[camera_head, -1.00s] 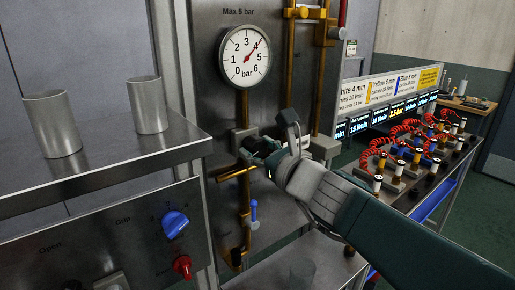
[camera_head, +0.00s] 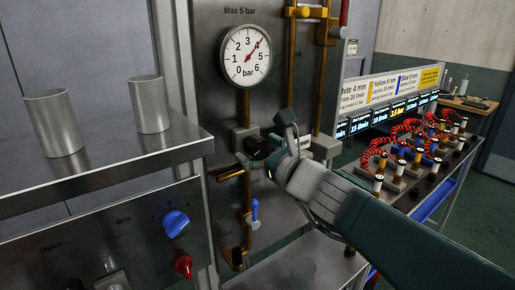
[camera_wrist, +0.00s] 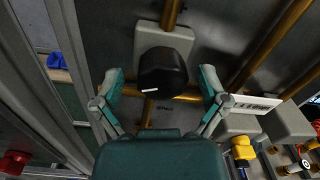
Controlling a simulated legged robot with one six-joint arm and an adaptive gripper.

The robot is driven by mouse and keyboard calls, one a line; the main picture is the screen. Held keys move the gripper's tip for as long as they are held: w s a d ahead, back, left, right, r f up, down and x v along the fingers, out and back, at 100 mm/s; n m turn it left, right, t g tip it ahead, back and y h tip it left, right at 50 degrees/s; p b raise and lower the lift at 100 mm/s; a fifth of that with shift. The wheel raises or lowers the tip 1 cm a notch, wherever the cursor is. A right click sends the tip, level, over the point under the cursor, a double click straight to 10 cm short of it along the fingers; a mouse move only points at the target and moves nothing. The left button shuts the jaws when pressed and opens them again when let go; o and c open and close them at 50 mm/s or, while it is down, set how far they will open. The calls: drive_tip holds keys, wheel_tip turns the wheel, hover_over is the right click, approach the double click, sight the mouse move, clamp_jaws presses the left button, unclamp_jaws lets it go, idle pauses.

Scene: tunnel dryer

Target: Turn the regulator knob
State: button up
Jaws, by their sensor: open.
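The regulator knob is black and rounded, with a short white mark on its lower face; it shows in the wrist view (camera_wrist: 163,70) and in the head view (camera_head: 257,147). It sits on a grey block on the brass piping below the gauge. My gripper (camera_head: 278,147) is open in front of it, just to its right in the head view. In the wrist view, its two green-tipped fingers (camera_wrist: 162,82) stand apart on either side of the knob, with visible gaps. The round pressure gauge (camera_head: 245,56) has a red needle pointing near 4 bar.
Brass pipes (camera_head: 320,70) run up the metal panel beside the knob. A steel shelf (camera_head: 110,160) with two metal cups stands at left, above a panel with a blue knob (camera_head: 175,223) and red knob (camera_head: 183,266). A bench with red coiled hoses (camera_head: 410,150) stands at right.

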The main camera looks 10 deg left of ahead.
drive_tip(key=v, duration=1.2)
drive_tip(key=shift+f, duration=0.15)
drive_tip(key=s+d+f+n+g+h, duration=0.2)
drive_tip(key=s+f+n+h, duration=0.1)
drive_tip(key=f+n, duration=0.35)
drive_tip(key=s+d+f+n+g+h, duration=0.2)
drive_tip(key=s+d+f+n+g, duration=0.1)
drive_tip(key=f+n, duration=0.3)
drive_tip(key=s+d+f+n+h, duration=0.2)
drive_tip(key=d+f+n+h, duration=0.1)
drive_tip(key=d+n+h, duration=0.1)
drive_tip(key=s+d+f+n+g+h, duration=0.1)
drive_tip(key=s+d+f+n+h, duration=0.2)
drive_tip(key=d+n, duration=0.4)
drive_tip(key=shift+d+f+h, duration=0.35)
drive_tip(key=shift+d+h, duration=0.35)
drive_tip(key=shift+d, duration=0.35)
drive_tip(key=shift+s, duration=0.1)
idle(1.7)
